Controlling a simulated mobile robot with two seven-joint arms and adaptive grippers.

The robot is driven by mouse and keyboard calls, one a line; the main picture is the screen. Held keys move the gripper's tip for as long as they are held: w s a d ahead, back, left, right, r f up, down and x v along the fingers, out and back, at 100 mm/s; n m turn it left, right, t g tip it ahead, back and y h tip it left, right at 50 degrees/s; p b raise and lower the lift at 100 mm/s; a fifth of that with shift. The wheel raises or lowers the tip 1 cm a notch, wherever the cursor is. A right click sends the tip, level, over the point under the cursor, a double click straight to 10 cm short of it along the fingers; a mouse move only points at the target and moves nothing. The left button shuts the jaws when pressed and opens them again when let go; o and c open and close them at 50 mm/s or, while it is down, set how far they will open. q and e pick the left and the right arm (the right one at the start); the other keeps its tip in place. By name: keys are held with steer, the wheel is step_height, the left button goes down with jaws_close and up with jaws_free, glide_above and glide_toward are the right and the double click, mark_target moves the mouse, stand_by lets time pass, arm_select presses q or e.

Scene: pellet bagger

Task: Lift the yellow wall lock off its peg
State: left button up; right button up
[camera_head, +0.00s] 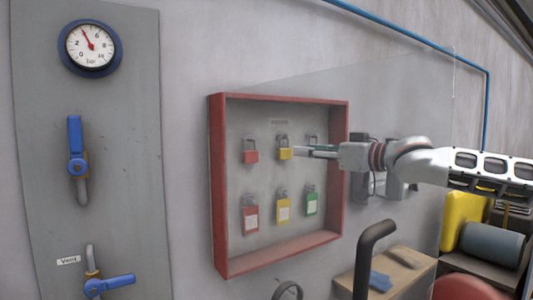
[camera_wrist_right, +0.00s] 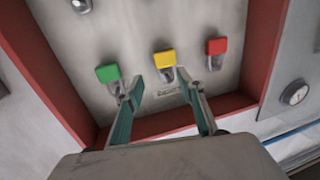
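The yellow lock (camera_head: 285,153) hangs by its shackle on a peg in the upper row of the red-framed wall box. In the right wrist view the yellow lock (camera_wrist_right: 165,59) appears upside down, just ahead of and between the fingertips. My right gripper (camera_head: 300,152) reaches in from the right, its tips close to the lock's right side. In the right wrist view my right gripper (camera_wrist_right: 160,80) has its fingers apart with nothing held. Whether they touch the lock cannot be told. My left gripper is not in view.
A red lock (camera_head: 251,156) hangs left of the yellow one. A green lock (camera_wrist_right: 107,73) hangs close beside one finger. The lower row holds red, yellow (camera_head: 283,211) and green locks. The box's red frame (camera_head: 219,190) stands out from the wall. A valve panel (camera_head: 130,190) is left.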

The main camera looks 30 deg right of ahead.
steer(key=shift+w+a+r+b, duration=0.35)
steer(key=shift+w+a+r, duration=0.05)
steer(key=shift+w, duration=0.25)
steer(key=shift+w+a+r+b, duration=0.3)
steer(key=shift+w+a+r, duration=0.1)
steer(key=shift+w, duration=0.2)
steer(key=shift+f+b+x, duration=0.15)
steer(key=shift+b+x, duration=0.25)
steer(key=shift+x, duration=0.9)
steer(key=shift+f+b+x, duration=0.15)
steer(key=shift+b+x, duration=0.25)
steer(key=shift+x, duration=0.9)
steer(key=shift+s+a, duration=0.1)
steer(key=shift+a, duration=0.1)
steer(key=c, duration=0.9)
